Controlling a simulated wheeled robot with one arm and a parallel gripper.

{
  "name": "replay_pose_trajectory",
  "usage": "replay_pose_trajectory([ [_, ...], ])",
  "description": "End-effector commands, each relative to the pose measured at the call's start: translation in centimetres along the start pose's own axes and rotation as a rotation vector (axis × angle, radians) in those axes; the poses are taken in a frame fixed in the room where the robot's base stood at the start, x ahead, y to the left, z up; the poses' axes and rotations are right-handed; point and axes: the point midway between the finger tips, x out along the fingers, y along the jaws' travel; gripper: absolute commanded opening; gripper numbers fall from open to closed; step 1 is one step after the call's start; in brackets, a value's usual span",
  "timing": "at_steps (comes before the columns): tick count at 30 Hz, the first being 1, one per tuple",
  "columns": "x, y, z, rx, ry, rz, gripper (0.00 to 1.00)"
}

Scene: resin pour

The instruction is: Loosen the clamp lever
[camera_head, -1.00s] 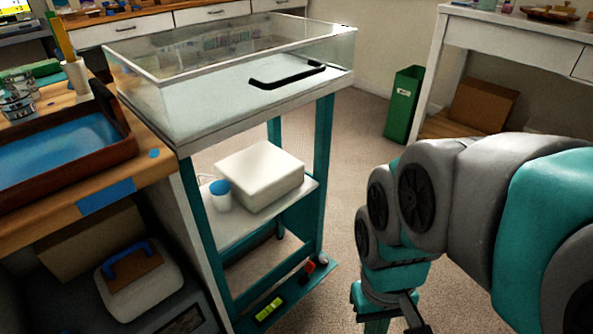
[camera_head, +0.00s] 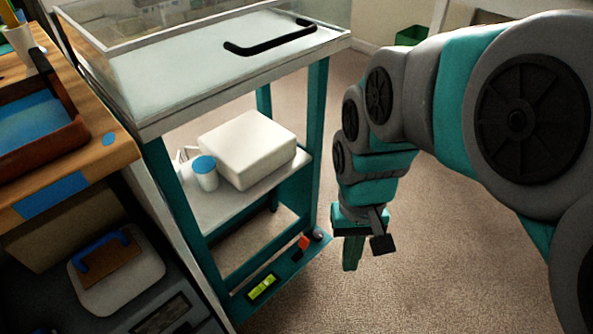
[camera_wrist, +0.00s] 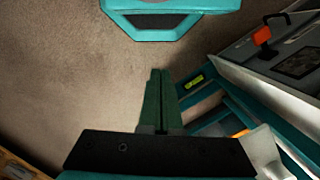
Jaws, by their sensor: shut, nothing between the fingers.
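My gripper (camera_head: 352,262) hangs down over the carpet, to the right of the teal cart. In the wrist view its green fingers (camera_wrist: 160,92) are together, with nothing between them. A small orange-red part (camera_head: 304,242), which may be the clamp lever, sits on the cart's low front rail, left of my gripper and apart from it. An orange piece (camera_wrist: 240,133) shows low on the cart in the wrist view. Another orange lever-like part (camera_wrist: 262,36) stands on a grey unit at the upper right; I cannot tell which is the clamp lever.
The teal cart (camera_head: 318,130) carries a clear-walled tray with a black handle (camera_head: 270,38). Its shelf holds a white block (camera_head: 247,148) and a blue-lidded cup (camera_head: 205,174). A yellow-green level (camera_head: 263,287) lies on the low rail. Carpet (camera_head: 440,250) is free at right.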

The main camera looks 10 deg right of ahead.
Motion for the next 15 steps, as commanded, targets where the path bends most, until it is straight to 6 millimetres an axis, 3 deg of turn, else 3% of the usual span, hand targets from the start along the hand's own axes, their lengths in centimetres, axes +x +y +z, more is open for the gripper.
replay_pose_trajectory([
  [3,1.7,-0.8,-4.4,0.067,-0.002,-0.018,0.0],
  [11,5.7,-2.3,-13.5,0.242,-0.006,-0.063,0.0],
  [15,8.6,-2.8,-18.3,0.349,-0.011,-0.088,0.0],
])
